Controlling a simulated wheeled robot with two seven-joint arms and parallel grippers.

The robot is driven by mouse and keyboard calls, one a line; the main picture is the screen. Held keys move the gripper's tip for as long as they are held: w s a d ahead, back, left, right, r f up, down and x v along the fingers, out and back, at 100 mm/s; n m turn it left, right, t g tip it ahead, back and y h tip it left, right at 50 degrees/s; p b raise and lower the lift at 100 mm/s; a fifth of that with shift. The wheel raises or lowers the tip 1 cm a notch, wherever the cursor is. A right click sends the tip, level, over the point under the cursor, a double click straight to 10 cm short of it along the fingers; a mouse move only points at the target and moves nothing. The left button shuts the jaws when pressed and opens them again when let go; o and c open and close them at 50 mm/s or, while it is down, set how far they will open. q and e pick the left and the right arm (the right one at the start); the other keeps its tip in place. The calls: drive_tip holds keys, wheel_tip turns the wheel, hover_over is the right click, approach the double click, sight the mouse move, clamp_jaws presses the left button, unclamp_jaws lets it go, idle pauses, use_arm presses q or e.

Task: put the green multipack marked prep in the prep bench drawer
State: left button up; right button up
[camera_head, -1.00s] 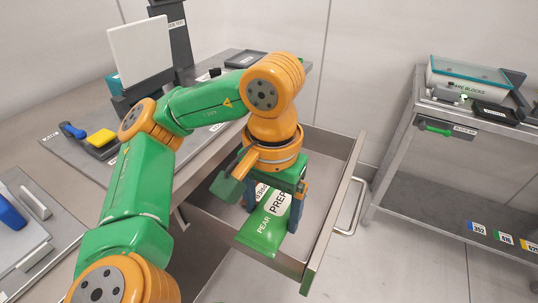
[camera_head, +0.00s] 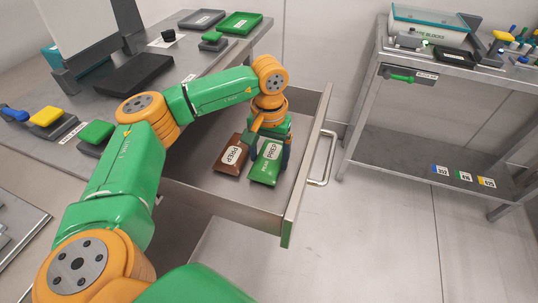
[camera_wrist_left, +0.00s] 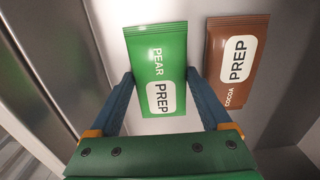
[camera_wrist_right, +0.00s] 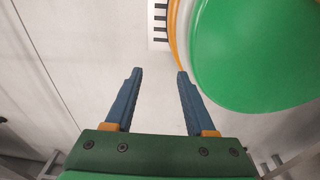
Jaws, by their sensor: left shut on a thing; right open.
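The green multipack (camera_head: 265,171), labelled PEAR and PREP, is inside the open prep bench drawer (camera_head: 226,207). My left gripper (camera_head: 269,158) reaches down into the drawer and is shut on this pack. In the left wrist view the green multipack (camera_wrist_left: 157,52) lies between the two blue fingers. Whether it touches the drawer floor I cannot tell. My right gripper (camera_wrist_right: 154,75) is open and empty in the right wrist view, above pale floor. It does not show in the head view.
A brown pack (camera_head: 231,156) marked COCOA and PREP lies in the drawer left of the green one. A metal cart (camera_head: 400,151) stands at the right. Open floor lies between.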

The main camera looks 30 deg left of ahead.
sight(269, 159)
use_arm(q)
drive_tip(key=shift+f, duration=0.15)
drive_tip(key=o, duration=1.3)
drive_tip(key=shift+o, duration=0.2)
drive_tip(key=shift+r, duration=0.2)
wheel_tip(269, 159, up, 12)
drive_tip(key=p, duration=0.2)
use_arm(e)
drive_tip(key=shift+s+a+r, duration=0.3)
drive_tip(key=shift+a+r, duration=0.05)
drive_tip(key=shift+r, duration=0.2)
drive_tip(key=shift+s+a+r, duration=0.3)
drive_tip(key=shift+a+r, duration=0.05)
drive_tip(key=shift+r, duration=0.15)
drive_tip(key=shift+d, duration=0.15)
